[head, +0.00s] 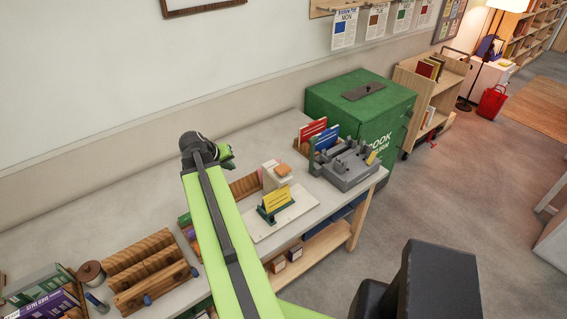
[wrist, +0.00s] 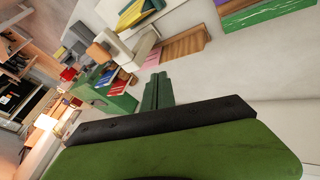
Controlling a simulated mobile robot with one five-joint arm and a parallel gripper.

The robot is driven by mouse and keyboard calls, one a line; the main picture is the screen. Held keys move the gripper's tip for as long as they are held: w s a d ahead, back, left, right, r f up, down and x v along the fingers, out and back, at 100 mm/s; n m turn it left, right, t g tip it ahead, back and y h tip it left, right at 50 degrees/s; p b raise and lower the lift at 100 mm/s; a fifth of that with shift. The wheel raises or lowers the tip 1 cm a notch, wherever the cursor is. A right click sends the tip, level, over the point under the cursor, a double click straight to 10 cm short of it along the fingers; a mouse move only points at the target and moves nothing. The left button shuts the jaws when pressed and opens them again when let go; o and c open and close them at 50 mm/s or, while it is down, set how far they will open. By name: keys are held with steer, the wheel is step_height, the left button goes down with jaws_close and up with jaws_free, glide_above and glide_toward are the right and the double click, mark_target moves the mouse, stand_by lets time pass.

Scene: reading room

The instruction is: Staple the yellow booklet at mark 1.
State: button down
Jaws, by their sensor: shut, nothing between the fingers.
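A yellow booklet (head: 277,200) leans in a small dark green stand (head: 270,214) on a pale board (head: 296,214) on the bench. It also shows at the top of the wrist view (wrist: 134,13). A cream, blocky device with an orange top (head: 275,177) stands just behind the board; it may be a stapler, but I cannot tell. Mark 1 cannot be made out. My gripper (head: 227,153) is raised over the bench, left of and apart from the booklet. Its green fingers (wrist: 157,90) are together and empty in the wrist view.
A grey fixture (head: 345,165) sits at the bench's right end, beside upright red and blue books (head: 312,130). A green box (head: 350,105) stands behind. Wooden racks (head: 148,265), books and a brown pot (head: 91,273) occupy the left front. The bench's back left is clear.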

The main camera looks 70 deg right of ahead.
mark_target(283, 168)
steer(key=s+d+r+m+g+p, duration=0.1)
steer(key=s+d+r, duration=0.1)
steer(key=s+d, duration=0.4)
steer(key=s+d+r+m+g+h, duration=0.1)
steer(key=s+d+r, duration=0.2)
steer(key=s+d, duration=0.3)
steer(key=s, duration=0.3)
steer(key=shift+s+r+m+h+p, duration=0.2)
steer(key=shift+s+m+h+p, duration=0.1)
steer(key=shift+m+p, duration=0.1)
step_height(283, 168, down, 9)
steer(key=b, duration=0.9)
steer(key=shift+w, duration=0.1)
stand_by(0.4)
steer(key=shift+f+b, duration=0.3)
steer(key=shift+f+b, duration=1.2)
stand_by(1.0)
steer(key=shift+r+p, duration=1.65)
